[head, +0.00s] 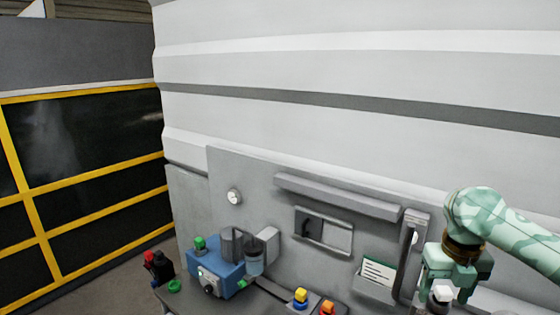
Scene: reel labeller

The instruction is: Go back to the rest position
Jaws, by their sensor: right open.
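My right gripper (447,296) is at the lower right, on a pale green patterned arm that comes in from the right edge. It points downward and its fingers are open. A small white-topped thing (442,293) shows between or behind the fingers; I cannot tell whether they touch it. My left gripper is not in view. The blue labelling machine (217,274) stands on the bench to the left, well apart from the right gripper.
A grey panel (255,190) rises behind the bench, with a ledge (338,196) and a card holder (377,274). Yellow (301,296) and orange (327,308) buttons sit at the bench front. A yellow-framed dark fence (85,180) stands left. Space above the bench is clear.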

